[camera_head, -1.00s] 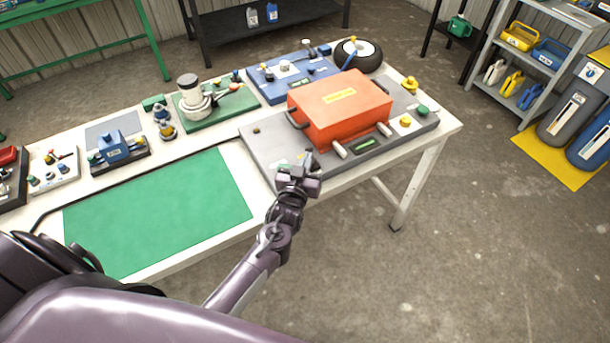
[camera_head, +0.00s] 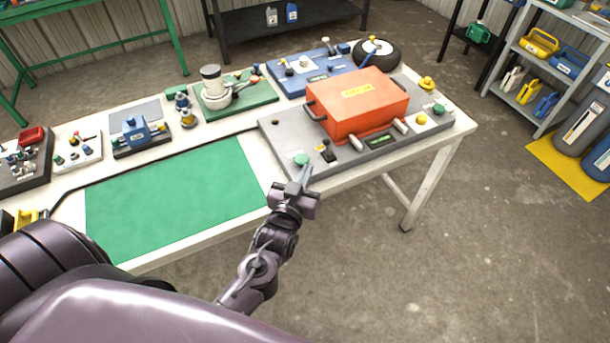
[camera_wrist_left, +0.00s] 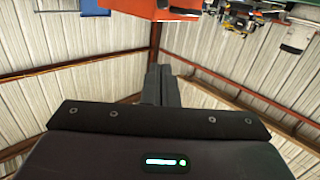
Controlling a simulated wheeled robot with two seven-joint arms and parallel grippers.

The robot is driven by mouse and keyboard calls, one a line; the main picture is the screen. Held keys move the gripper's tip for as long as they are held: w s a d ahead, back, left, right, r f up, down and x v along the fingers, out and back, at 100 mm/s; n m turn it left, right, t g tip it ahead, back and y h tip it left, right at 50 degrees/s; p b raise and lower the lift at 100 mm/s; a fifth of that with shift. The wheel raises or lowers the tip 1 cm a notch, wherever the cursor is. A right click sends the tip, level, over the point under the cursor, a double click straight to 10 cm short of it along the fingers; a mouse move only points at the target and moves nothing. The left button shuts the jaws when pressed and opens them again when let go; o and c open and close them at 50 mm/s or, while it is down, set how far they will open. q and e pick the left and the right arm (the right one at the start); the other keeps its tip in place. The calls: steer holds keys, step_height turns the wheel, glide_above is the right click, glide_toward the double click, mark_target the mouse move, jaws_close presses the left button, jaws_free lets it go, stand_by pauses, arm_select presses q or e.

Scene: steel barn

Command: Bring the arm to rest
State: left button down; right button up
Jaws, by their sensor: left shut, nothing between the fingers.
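My left gripper (camera_head: 300,180) is shut and empty. In the head view it is in front of the near edge of the grey board, by the board's left front part. In the left wrist view its fingers (camera_wrist_left: 160,85) are together with nothing between them. The orange box (camera_head: 358,104) with a yellow label sits on the grey board (camera_head: 285,135) at the right end of the white table (camera_head: 440,128). Part of the box shows at the top of the left wrist view (camera_wrist_left: 150,8). My right gripper is not in view.
A green mat (camera_head: 175,200) lies bare on the table's near left. Several devices stand behind it, among them a white-and-grey unit on a green board (camera_head: 262,97). A wheel (camera_head: 385,52) is at the back right. A grey shelf (camera_head: 500,90) stands at right. The floor (camera_head: 480,260) in front is clear.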

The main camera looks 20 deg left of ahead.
arm_select(q)
steer(key=shift+w+f, duration=0.1)
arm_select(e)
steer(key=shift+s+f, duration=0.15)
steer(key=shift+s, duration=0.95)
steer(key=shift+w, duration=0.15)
